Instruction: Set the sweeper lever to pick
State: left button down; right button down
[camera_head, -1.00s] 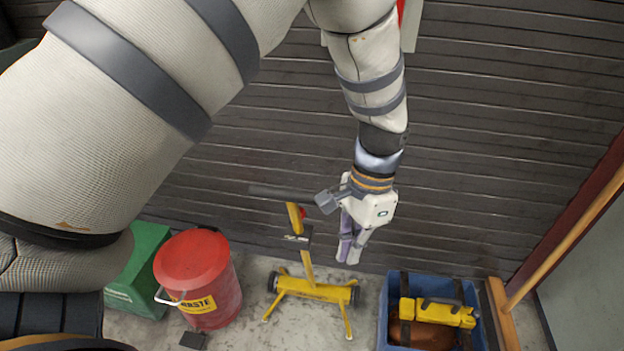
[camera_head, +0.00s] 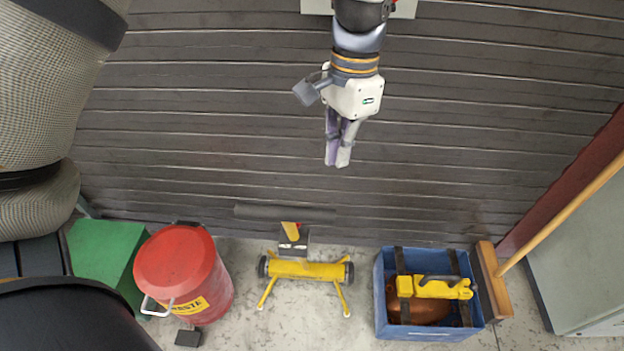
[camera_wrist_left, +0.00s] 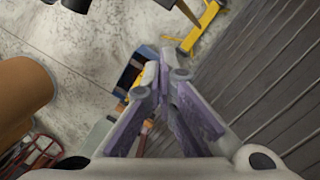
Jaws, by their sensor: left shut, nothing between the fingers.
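The yellow sweeper (camera_head: 305,270) stands on the floor by the slatted wall, on two wheels and thin yellow legs. Its yellow post rises to a dark crossbar handle (camera_head: 285,213). A small dark box with a pale label (camera_head: 294,247) sits on the post. I cannot make out the lever or its setting. My left gripper (camera_head: 338,164) is shut and empty, in front of the wall, above and right of the handle in the picture and clear of it. Its closed fingers (camera_wrist_left: 165,70) fill the middle of the left wrist view, with part of the sweeper (camera_wrist_left: 203,30) beyond. My right gripper is not in view.
A red waste bin (camera_head: 180,270) and a green box (camera_head: 100,252) stand left of the sweeper. A blue crate (camera_head: 430,335) with a yellow-topped copper-coloured thing stands to the right, beside a wooden broom (camera_head: 495,280). Bare floor lies between sweeper and crate.

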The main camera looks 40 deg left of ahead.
pick_arm(q)
jog(key=shift+s+d+f, duration=0.1)
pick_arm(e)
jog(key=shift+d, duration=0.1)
